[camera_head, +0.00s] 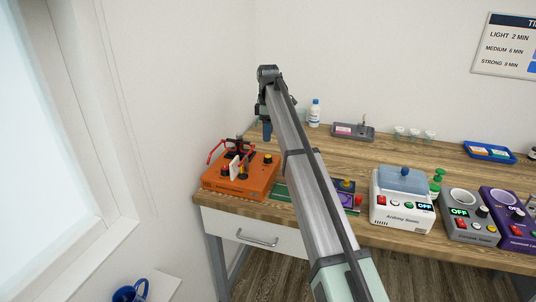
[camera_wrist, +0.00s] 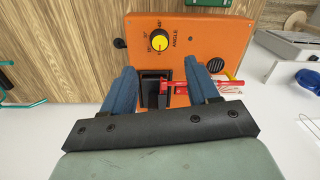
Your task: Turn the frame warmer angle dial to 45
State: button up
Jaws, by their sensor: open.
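The frame warmer is an orange box (camera_head: 228,191) at the left end of the bench; its orange top (camera_wrist: 222,38) fills the upper middle of the wrist view. Its angle dial (camera_wrist: 160,40) is a round yellow-topped knob with small marks around it and the word ANGLE to its right. The marks are too small to read surely, and the pointer's setting is unclear. My gripper (camera_wrist: 162,70) is open, with blue fingers apart and nothing held. In the wrist view the dial lies just beyond the fingertips, between their lines.
A black square part (camera_wrist: 153,92) and a red arm (camera_wrist: 178,88) on the box show between my fingers. A white device with a blue lid (camera_head: 403,182) and a grey one (camera_head: 467,231) stand to the right. A white bottle (camera_head: 314,113) and grey tray (camera_head: 352,132) stand behind.

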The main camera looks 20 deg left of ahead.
aim_at(268, 156)
notch_tip(268, 156, down, 10)
jog(key=shift+s+r, duration=0.1)
jog(key=shift+s, duration=0.05)
dwell(0.3)
jog(key=shift+c, duration=0.2)
jog(key=c, duration=1)
